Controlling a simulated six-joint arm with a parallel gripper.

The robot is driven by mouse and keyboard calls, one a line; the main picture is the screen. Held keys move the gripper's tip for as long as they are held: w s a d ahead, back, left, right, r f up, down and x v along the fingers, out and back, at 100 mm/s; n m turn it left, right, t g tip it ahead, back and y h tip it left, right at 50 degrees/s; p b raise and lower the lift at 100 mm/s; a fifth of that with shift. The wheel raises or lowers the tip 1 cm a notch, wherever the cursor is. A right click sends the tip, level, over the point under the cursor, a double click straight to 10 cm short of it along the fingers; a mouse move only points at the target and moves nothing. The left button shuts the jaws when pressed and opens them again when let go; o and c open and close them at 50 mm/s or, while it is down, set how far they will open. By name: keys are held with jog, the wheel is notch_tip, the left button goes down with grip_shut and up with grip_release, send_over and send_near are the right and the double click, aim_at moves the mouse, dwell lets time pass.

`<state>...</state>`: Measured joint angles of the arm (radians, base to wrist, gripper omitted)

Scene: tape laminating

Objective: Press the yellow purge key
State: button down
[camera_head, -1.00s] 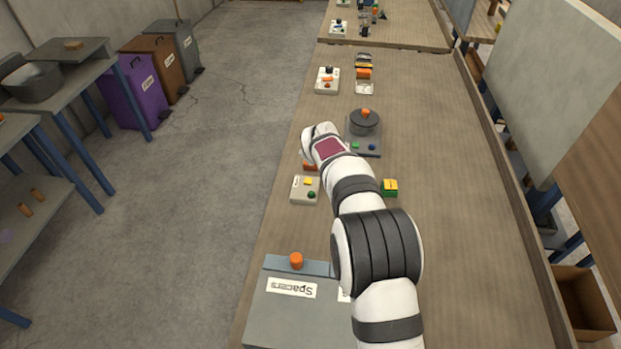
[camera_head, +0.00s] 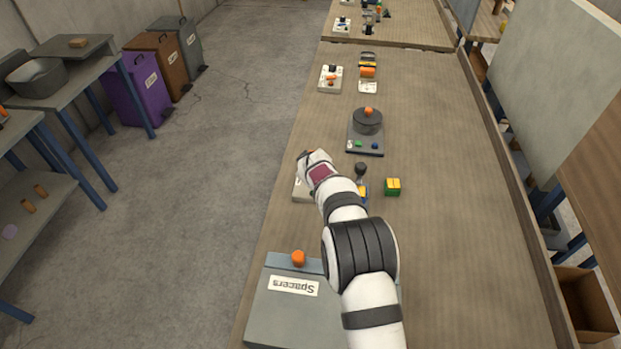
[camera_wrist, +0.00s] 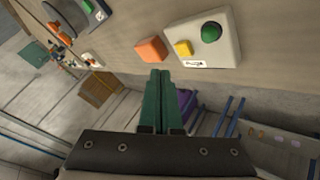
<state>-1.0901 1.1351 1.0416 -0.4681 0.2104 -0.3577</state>
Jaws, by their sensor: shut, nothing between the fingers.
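The yellow purge key (camera_wrist: 183,48) is a small yellow block on a pale control box (camera_wrist: 215,38) in the wrist view. A round green button (camera_wrist: 211,32) sits beside it, and a small printed label (camera_wrist: 194,63) lies along the box's edge. My gripper (camera_wrist: 163,72) has its green fingers together and empty, a little below and left of the yellow key in that view, apparently apart from it. In the head view my wrist covers most of the box (camera_head: 299,190); the key and fingertips are hidden there.
An orange block (camera_wrist: 152,49) stands beside the box, close to my fingers. In the head view, a grey pot (camera_head: 367,121) on a dark base, a yellow-green block (camera_head: 392,187) and a grey Spacers box (camera_head: 285,312) stand on the bench. The bench's right side is clear.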

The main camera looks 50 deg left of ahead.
jog(key=shift+f, duration=1.2)
jog(key=shift+f, duration=0.1)
dwell(1.0)
jog(key=shift+f, duration=0.3)
jog(key=shift+f, duration=0.5)
dwell(0.6)
jog(key=shift+r, duration=0.9)
notch_tip(320, 180, up, 5)
jog(key=shift+r, duration=0.1)
dwell(0.4)
